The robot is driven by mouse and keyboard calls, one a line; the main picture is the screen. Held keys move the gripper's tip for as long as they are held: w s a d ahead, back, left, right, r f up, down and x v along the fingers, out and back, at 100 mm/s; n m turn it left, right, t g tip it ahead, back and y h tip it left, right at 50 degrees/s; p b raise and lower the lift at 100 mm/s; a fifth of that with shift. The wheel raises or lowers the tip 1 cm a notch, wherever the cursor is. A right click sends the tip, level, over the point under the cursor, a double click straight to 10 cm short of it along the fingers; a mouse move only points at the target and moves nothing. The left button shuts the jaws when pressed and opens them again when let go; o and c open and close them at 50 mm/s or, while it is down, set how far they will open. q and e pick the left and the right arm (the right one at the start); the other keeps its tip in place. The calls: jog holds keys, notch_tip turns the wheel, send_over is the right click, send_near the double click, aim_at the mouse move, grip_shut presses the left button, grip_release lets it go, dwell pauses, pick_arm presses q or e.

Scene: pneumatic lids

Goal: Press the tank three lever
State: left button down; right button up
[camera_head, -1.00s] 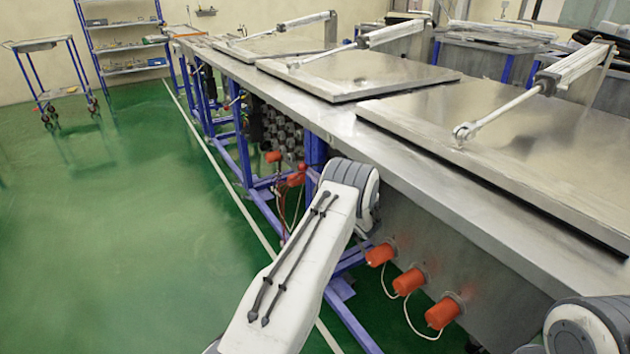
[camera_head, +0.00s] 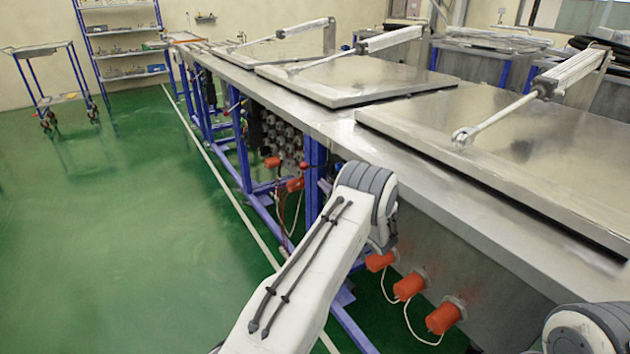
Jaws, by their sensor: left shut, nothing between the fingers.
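No label shows which tank each belongs to. My left arm reaches in from the bottom, and its white and grey links cover much of the view there. My left gripper (camera_head: 325,186) is mostly hidden behind the arm; a small pale part shows right of the nearer red lever, and the fingers look shut and empty. I cannot tell whether it touches the lever. My right gripper is out of view. The near lid (camera_head: 520,125) lies closed.
The middle lid (camera_head: 350,75) and far lid (camera_head: 265,48) also lie flat, each with a pneumatic cylinder. Several orange-red fittings (camera_head: 410,286) stick out below the near tank. Blue frame posts (camera_head: 314,175) stand under the row. The green floor at left is clear up to a cart (camera_head: 60,95).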

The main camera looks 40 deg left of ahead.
pick_arm(q)
jog(key=shift+v, duration=2.3)
jog(key=shift+a, duration=0.1)
